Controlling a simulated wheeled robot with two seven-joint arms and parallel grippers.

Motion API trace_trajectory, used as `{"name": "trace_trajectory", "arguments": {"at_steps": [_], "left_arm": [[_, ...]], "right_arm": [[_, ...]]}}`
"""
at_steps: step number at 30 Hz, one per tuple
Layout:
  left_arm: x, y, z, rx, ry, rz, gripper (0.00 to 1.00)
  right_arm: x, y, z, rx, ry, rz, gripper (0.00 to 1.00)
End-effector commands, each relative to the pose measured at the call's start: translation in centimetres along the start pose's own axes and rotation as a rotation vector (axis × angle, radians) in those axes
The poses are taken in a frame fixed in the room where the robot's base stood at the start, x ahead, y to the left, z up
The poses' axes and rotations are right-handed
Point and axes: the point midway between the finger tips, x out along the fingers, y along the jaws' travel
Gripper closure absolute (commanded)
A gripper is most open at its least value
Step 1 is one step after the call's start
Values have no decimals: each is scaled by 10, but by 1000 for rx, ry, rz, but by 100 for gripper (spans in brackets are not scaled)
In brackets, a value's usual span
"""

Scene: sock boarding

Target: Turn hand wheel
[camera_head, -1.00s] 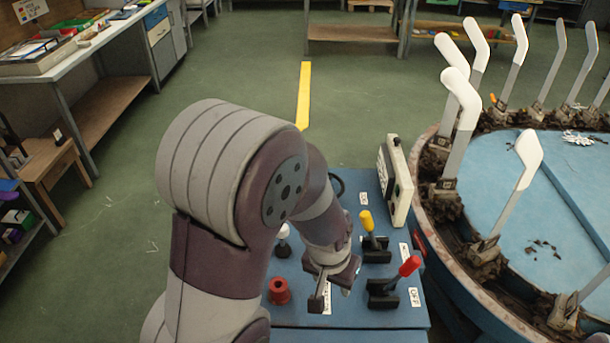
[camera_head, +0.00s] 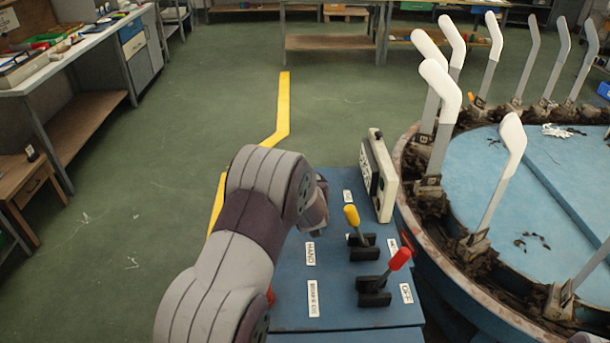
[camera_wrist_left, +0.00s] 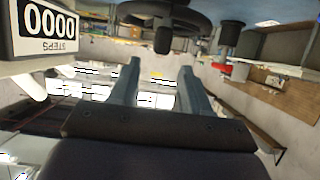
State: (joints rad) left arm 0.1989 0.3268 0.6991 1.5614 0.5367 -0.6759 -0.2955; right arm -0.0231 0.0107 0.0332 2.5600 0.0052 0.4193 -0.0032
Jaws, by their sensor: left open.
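The hand wheel (camera_wrist_left: 172,10) is a dark ring at the top of the left wrist view, with a dark hub or shaft below its rim. A dark cylindrical knob (camera_wrist_left: 230,33) shows to its right; I cannot tell if it is joined to the wheel. My left gripper (camera_wrist_left: 158,78) is open and empty, its two fingers pointing toward the wheel and apart from it. In the head view my left arm reaches over the blue console (camera_head: 340,310) and hides the wheel and fingertips. My right gripper is in neither view.
A pale counter box (camera_head: 379,175) stands at the console's back right; its display (camera_wrist_left: 48,22) reads 0000. A yellow lever (camera_head: 352,216) and a red lever (camera_head: 399,260) rise from the console. A round blue table (camera_head: 460,190) with white sock forms is at right.

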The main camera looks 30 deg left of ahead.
Motion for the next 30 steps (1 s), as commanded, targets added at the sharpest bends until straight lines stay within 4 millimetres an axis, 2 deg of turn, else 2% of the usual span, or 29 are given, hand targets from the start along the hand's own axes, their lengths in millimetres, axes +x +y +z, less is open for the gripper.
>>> {"name": "trace_trajectory", "arguments": {"at_steps": [3,9,15,22,23,24,27,30], "left_arm": [[28,0,2,-1,-2,-1,53],[62,0,1,0,-2,1,53],[76,0,1,0,-3,1,53],[77,0,1,0,-2,2,53],[77,0,1,0,-2,2,56],[77,0,1,0,-2,2,69],[77,1,1,0,-3,2,100],[77,1,1,0,-3,2,100]], "right_arm": [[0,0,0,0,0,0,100],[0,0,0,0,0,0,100],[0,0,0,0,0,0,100],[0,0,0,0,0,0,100],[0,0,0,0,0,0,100],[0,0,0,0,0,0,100],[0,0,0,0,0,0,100],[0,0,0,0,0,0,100]]}}
